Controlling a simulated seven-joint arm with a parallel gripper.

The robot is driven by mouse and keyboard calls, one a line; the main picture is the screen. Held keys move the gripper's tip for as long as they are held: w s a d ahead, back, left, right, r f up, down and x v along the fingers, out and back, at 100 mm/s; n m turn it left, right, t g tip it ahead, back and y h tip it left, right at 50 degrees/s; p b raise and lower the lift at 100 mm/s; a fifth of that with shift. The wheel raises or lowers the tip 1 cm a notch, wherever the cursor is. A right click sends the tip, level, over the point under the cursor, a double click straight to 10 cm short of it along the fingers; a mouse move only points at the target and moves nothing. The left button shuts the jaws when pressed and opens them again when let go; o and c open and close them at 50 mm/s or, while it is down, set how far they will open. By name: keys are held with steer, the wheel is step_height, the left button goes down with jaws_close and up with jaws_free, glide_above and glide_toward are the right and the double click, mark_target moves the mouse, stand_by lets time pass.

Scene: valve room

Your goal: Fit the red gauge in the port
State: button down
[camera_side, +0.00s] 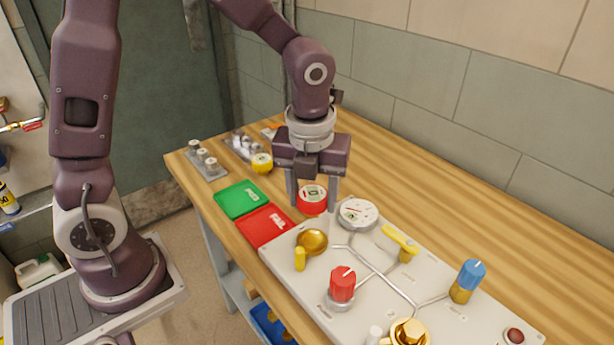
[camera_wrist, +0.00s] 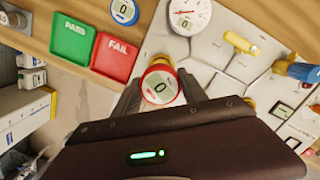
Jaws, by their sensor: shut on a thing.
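The red gauge (camera_side: 312,201) is a round dial with a red rim and a small display. My gripper (camera_side: 314,207) points down and is shut on it, one finger on each side. In the wrist view the red gauge (camera_wrist: 160,86) faces the camera between the fingers of my gripper (camera_wrist: 160,90). It is near the left end of the pale panel (camera_side: 375,270). A brass round fitting (camera_side: 312,241), which looks like the port, is on the panel, nearer the side camera than the gauge. In the wrist view the gauge and gripper hide most of that area.
A white dial gauge (camera_side: 357,213) is close right of my gripper. A yellow valve lever (camera_side: 401,240), red knob (camera_side: 342,285) and blue knob (camera_side: 468,280) stand on the panel. Green (camera_side: 239,199) and red (camera_side: 264,226) trays lie left. A yellow gauge (camera_side: 262,163) and blue-rimmed gauge (camera_wrist: 123,11) are nearby.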

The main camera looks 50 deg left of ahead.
glide_above(313, 241)
steer(key=shift+s+d+f, duration=0.1)
steer(key=shift+s+f, duration=0.05)
steer(key=shift+f, duration=1.4)
steer(key=shift+s+d+f, duration=0.1)
steer(key=shift+f, duration=1.45)
steer(key=shift+f, duration=1.1)
steer(key=c, duration=0.6)
jaws_free()
steer(key=shift+o, duration=0.2)
steer(key=shift+r, duration=4.05)
steer(key=shift+a, duration=0.1)
